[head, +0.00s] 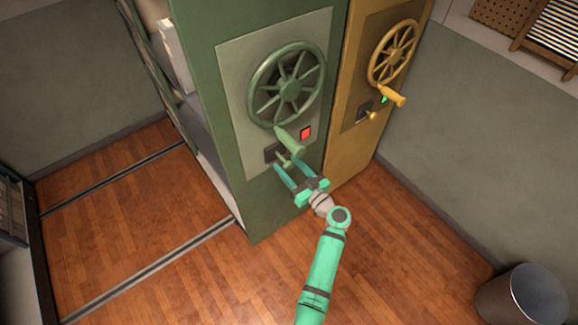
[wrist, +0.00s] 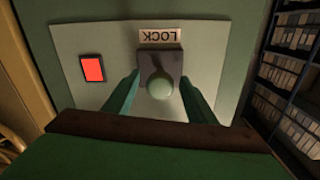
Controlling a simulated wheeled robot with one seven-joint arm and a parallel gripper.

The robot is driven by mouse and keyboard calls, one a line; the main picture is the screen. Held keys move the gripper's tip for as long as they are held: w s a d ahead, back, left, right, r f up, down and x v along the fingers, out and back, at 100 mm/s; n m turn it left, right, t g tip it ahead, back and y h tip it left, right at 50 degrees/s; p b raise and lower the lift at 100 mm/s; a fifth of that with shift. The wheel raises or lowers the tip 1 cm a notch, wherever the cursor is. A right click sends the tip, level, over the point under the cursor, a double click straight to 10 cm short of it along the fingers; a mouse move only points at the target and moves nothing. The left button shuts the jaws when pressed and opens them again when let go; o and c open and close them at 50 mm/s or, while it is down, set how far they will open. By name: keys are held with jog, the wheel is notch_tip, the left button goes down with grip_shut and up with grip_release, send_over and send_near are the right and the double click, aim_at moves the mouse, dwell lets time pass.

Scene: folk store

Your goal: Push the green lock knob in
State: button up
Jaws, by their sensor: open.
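The green lock knob (head: 283,158) sticks out of a dark square plate on the front panel of the green shelf unit (head: 230,190), below its spoked wheel. In the wrist view the round knob end (wrist: 160,87) sits below an upside-down LOCK label (wrist: 161,35). My gripper (head: 287,164) is open at the panel. In the wrist view its two fingers (wrist: 160,82) show one on each side of the knob, with gaps visible between. Whether the fingertips touch the panel cannot be told. A red indicator (head: 306,133) is lit beside the knob; it also shows in the wrist view (wrist: 92,68).
The green wheel (head: 287,85) has a handle (head: 290,139) projecting just above the knob, close to my fingers. A yellow unit (head: 350,150) with its own wheel, knob and green indicator stands at right. Floor rails run left. A bin (head: 520,300) stands lower right.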

aim_at(284, 160)
grip_shut()
jog(key=shift+x, duration=1.7)
grip_release()
jog(key=shift+a, duration=0.1)
jog(key=v, duration=1)
jog(key=shift+s+d, duration=0.3)
